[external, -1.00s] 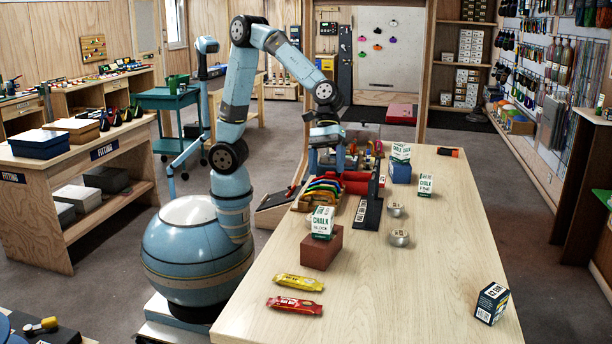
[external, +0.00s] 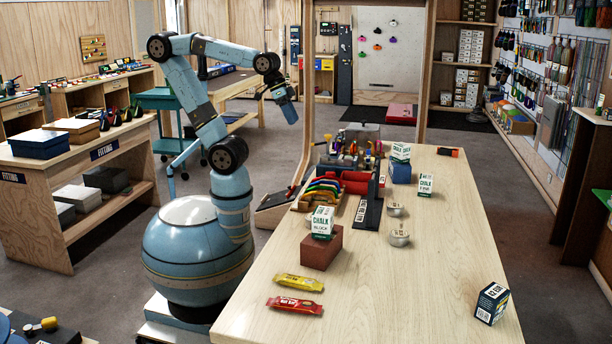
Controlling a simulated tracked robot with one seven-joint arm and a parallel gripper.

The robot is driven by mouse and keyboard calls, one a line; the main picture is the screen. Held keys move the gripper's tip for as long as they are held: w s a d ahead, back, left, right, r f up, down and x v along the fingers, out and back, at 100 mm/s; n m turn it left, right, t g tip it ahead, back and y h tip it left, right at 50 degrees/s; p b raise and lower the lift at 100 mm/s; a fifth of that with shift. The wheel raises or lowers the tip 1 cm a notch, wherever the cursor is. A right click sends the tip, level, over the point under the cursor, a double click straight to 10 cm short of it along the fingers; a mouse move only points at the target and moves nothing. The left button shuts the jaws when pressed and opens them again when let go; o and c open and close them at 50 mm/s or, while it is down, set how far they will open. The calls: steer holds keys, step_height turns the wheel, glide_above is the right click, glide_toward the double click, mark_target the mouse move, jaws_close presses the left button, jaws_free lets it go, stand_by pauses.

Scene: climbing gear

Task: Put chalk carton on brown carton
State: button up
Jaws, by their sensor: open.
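A white and green chalk carton (external: 322,221) stands upright on top of the reddish-brown carton (external: 320,250) near the table's left edge. Another chalk carton (external: 400,152) sits on a blue box (external: 401,173) at the far part of the table. A third chalk carton (external: 425,186) stands upright on the bare tabletop to the right of it. My gripper (external: 290,115) is raised high, left of the table's far end and away from all the cartons. It is open, and nothing shows in it. Its fingers are small and dark in this view.
Coloured curved holders (external: 322,192), a red bin (external: 356,182) and a dark labelled stand (external: 369,208) crowd the table's left middle. The table's right middle is clear.

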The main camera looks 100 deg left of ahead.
steer(key=s+a+f+m, duration=0.1)
steer(key=s+a+m, duration=0.1)
steer(key=s+a, duration=0.2)
steer(key=shift+s+a+y, duration=0.2)
steer(key=shift+s+y, duration=0.1)
steer(key=shift+s, duration=0.2)
